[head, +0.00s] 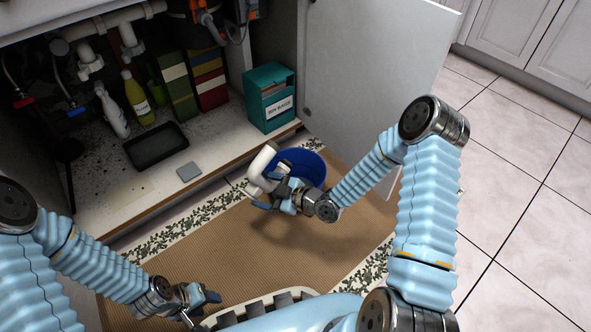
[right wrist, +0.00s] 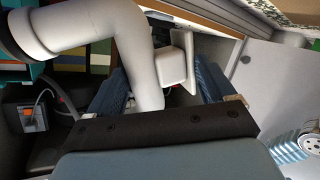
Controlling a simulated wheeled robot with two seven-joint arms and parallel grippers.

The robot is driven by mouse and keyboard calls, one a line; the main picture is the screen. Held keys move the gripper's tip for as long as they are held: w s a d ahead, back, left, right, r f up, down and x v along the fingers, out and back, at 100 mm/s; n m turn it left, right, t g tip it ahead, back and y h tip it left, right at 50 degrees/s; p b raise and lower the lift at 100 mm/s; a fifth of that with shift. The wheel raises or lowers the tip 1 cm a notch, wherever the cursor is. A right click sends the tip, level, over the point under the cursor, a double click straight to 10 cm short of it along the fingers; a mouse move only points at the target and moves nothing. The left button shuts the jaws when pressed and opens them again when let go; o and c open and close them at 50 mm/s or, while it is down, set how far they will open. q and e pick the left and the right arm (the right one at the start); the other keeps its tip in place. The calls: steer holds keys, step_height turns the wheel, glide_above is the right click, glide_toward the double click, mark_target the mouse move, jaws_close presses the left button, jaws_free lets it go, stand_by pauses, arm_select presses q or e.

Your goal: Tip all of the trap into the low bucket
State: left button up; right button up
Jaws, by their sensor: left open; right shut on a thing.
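The trap (head: 263,164) is a white curved pipe, held by my right gripper (head: 272,196), which is shut on it. In the right wrist view the trap (right wrist: 85,30) runs between the two blue fingers (right wrist: 162,90), with its wide collared end at the upper left. The low blue bucket (head: 309,162) stands on the floor in front of the cabinet. The trap and gripper overlap its left side in the head view; whether the trap is over the opening is unclear. The bucket's contents are hidden. My left gripper (head: 203,301) is open and empty above the mat, low in the head view.
The cabinet floor holds a black tray (head: 156,146), a grey square (head: 189,171), a spray bottle (head: 112,112), a yellow bottle (head: 138,98) and a teal box (head: 269,98). The open door (head: 372,75) stands behind the bucket. The brown mat (head: 235,240) is largely clear.

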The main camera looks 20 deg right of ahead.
steer(key=shift+d+r+m+y, duration=0.2)
steer(key=shift+m+y, duration=0.1)
steer(key=shift+m, duration=0.1)
stand_by(0.4)
steer(key=shift+w+d+r+m+y, duration=0.15)
steer(key=shift+w+d+m, duration=0.2)
steer(key=shift+d, duration=0.1)
steer(key=shift+w+d+r+m+y, duration=0.15)
steer(key=shift+w+d+m, duration=0.1)
steer(key=shift+d+m, duration=0.15)
stand_by(0.5)
steer(key=shift+w+d+r+m+y, duration=0.3)
steer(key=shift+d+r+m, duration=0.35)
steer(key=shift+r, duration=0.2)
steer(key=shift+w+d+r+m+y, duration=0.3)
steer(key=shift+d+r+m, duration=0.2)
steer(key=shift+r+m, duration=0.3)
stand_by(1.1)
steer(key=shift+w+d+r+m+t+y, duration=0.3)
steer(key=shift+w+d+r+m+y, duration=0.1)
steer(key=shift+d+r+m, duration=0.35)
stand_by(0.6)
steer(key=shift+w+d+r+m+y, duration=0.15)
steer(key=shift+w+d+r+m, duration=0.15)
steer(key=shift+d+r+m, duration=0.15)
steer(key=shift+w+d+r+m+y, duration=0.15)
steer(key=shift+w+d+r+m, duration=0.15)
steer(key=shift+d+m, duration=0.15)
stand_by(0.8)
